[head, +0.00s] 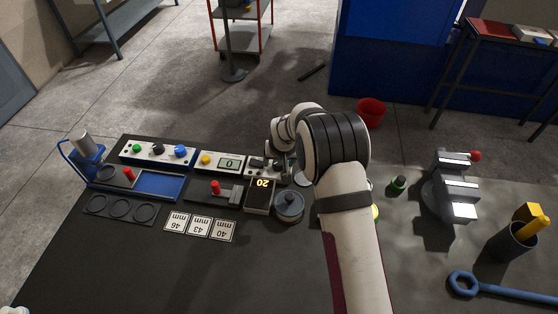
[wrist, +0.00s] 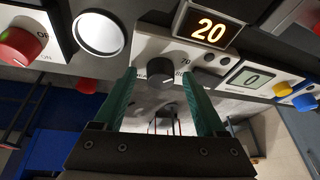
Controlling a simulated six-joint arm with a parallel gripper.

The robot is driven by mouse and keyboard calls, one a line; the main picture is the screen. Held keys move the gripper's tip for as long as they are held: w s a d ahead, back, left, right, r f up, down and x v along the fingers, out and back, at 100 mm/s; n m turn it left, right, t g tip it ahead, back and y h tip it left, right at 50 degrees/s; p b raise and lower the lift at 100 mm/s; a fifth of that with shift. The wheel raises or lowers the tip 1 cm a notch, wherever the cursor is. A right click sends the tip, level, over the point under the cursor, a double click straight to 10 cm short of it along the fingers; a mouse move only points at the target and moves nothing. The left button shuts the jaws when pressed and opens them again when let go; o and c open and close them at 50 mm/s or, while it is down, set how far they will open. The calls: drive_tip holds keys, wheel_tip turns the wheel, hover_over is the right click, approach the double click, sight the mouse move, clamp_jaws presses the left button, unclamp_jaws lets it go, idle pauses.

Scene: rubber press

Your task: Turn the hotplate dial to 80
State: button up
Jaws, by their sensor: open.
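The hotplate dial (wrist: 160,73) is a dark round knob on a white panel (wrist: 146,46). Numbers 70 and 80 are printed near it; the other marks and its exact pointer setting are hard to read. A lit display (wrist: 207,25) beside it shows 20, and this display also shows in the head view (head: 262,184). My gripper (wrist: 159,77) is open, with its green fingers apart on either side of the dial. I cannot tell whether they touch it. In the head view my arm hides part of the panel (head: 258,167).
A grey lidded pot (head: 289,204) stands close to the display. A second panel (head: 213,162) has a yellow button and a display showing 0. Number cards (head: 199,226) lie in front. A vise (head: 448,187) and a blue wrench (head: 500,289) are on the right. The front left table is clear.

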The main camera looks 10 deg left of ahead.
clamp_jaws()
drive_tip(key=shift+m, duration=0.4)
drive_tip(key=m, duration=0.2)
drive_tip(key=m+h, duration=0.1)
drive_tip(key=m, duration=0.1)
drive_tip(key=m+h, duration=0.1)
drive_tip(key=shift+a+m, duration=0.25)
drive_tip(key=shift+m, duration=0.15)
drive_tip(key=m+h, duration=0.1)
drive_tip(key=m, duration=0.1)
drive_tip(key=m+h, duration=0.1)
drive_tip(key=m, duration=0.2)
drive_tip(key=shift+a+g, duration=0.1)
drive_tip(key=shift+g, duration=0.3)
unclamp_jaws()
